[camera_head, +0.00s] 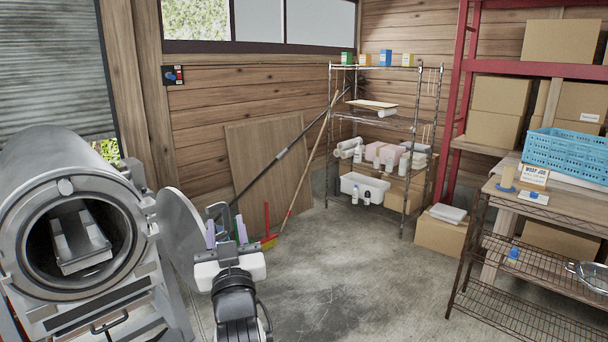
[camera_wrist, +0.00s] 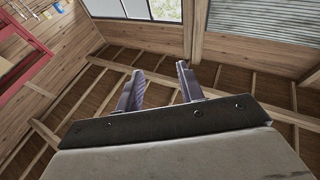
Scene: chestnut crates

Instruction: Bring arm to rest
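My gripper (camera_head: 224,232) is in front of the open round door of the steel drum machine, at the lower middle of the head view. Its fingers point upward. In the wrist view my gripper (camera_wrist: 158,90) shows two purple-grey fingers standing apart, with nothing between them. Behind the fingers, the wrist view shows wooden ceiling beams, walls and windows. My gripper is open and holds nothing.
The steel drum machine (camera_head: 70,215) stands open at the left, its door (camera_head: 183,235) swung out close to my arm. A wire table (camera_head: 560,205) with a blue crate (camera_head: 570,155) is at the right. A metal shelf (camera_head: 395,130) stands at the back. The concrete floor (camera_head: 340,255) between is clear.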

